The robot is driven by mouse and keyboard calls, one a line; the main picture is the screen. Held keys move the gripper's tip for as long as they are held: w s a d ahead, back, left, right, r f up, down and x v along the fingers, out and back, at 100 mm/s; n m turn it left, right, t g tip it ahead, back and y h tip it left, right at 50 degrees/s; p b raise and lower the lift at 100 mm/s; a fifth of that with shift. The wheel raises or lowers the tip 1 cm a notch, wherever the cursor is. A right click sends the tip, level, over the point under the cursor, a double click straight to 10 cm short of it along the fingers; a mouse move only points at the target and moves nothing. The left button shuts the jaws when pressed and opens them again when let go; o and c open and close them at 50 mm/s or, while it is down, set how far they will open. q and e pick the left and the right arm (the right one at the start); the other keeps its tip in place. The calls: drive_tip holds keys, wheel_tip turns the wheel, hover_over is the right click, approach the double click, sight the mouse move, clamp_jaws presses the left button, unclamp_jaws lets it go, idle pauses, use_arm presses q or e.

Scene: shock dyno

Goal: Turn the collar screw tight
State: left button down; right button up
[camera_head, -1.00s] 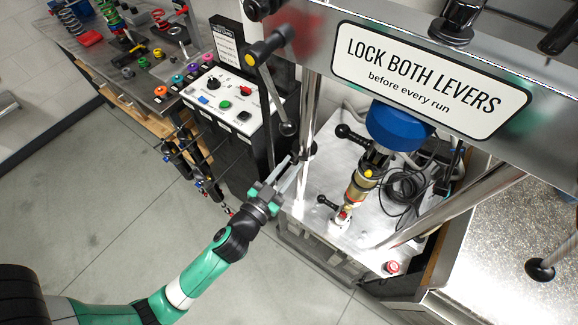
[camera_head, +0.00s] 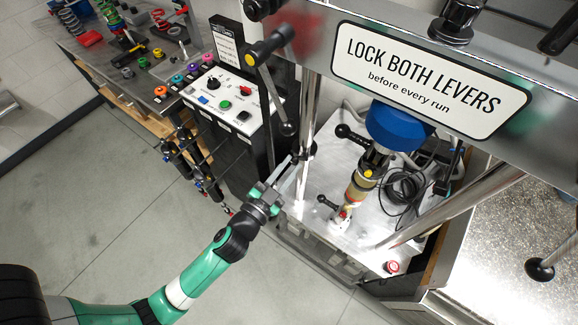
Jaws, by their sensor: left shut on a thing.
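A dark collar (camera_head: 305,153) sits around the left chrome post of the test rig. My left gripper (camera_head: 296,163) reaches up to the collar from the lower left, with its fingertips at the collar's near-left side. It is shut on a small part there, which I take to be the collar screw. The screw is hidden by the fingers and too small to make out. My right gripper is not in view.
A crossbeam with a lock-levers sign (camera_head: 430,80) spans the top right. A black-handled lever (camera_head: 270,48) hangs left of the post. A shock absorber (camera_head: 362,185) stands over the metal base. A control box (camera_head: 225,100) stands left. Open floor lies lower left.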

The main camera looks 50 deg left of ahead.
use_arm(q)
drive_tip(key=m, duration=0.3)
drive_tip(key=shift+m, duration=0.4)
drive_tip(key=m+p, duration=0.1)
drive_tip(key=m, duration=0.2)
drive_tip(key=shift+m, duration=0.3)
drive_tip(key=m, duration=0.3)
drive_tip(key=shift+m+p, duration=0.3)
drive_tip(key=shift+m, duration=0.1)
drive_tip(key=shift+m+h+p, duration=0.3)
drive_tip(key=shift+m+p, duration=0.05)
drive_tip(key=shift+m, duration=1.55)
drive_tip(key=c, duration=0.7)
unclamp_jaws()
drive_tip(key=shift+s, duration=0.1)
